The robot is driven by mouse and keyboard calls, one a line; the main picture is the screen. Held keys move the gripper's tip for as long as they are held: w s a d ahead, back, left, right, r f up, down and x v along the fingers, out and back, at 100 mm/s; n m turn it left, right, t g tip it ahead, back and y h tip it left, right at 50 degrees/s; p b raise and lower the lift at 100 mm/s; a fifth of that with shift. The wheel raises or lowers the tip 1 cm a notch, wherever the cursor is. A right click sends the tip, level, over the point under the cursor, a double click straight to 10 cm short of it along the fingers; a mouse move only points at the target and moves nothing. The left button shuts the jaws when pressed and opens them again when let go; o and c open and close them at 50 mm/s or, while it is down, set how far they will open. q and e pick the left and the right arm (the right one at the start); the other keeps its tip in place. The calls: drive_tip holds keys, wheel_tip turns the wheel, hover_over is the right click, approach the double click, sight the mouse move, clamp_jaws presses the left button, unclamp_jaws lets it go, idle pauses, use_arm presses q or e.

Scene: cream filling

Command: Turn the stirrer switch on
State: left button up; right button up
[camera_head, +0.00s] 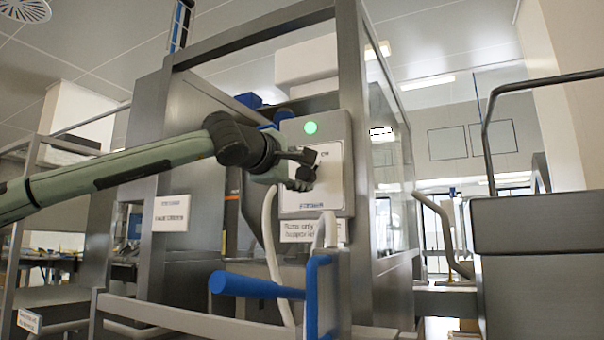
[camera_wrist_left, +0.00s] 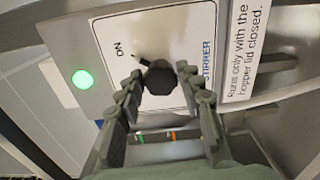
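The stirrer switch is a dark round knob (camera_wrist_left: 165,84) on a pale panel (camera_wrist_left: 112,36) printed STIRRER, with the word ON beside it. A small dark pointer mark lies at the knob's edge on the ON side. My left gripper (camera_wrist_left: 160,76) has its two fingers apart, one on each side of the knob. Whether the tips touch it is hard to tell. In the head view my left gripper (camera_head: 302,168) is in front of the grey control box (camera_head: 340,130) and partly covers the panel. A green light (camera_head: 310,127) is lit on the box. My right gripper is out of view.
A label below the panel (camera_wrist_left: 246,45) reads "Runs only with the hopper lid closed." A blue handle (camera_head: 255,286) sticks out below the box. Metal frame posts (camera_head: 356,150) stand close by, and a grey cabinet (camera_head: 540,270) stands at the right.

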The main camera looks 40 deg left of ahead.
use_arm(q)
drive_tip(key=shift+o, duration=1.2)
drive_tip(key=v, duration=1.2)
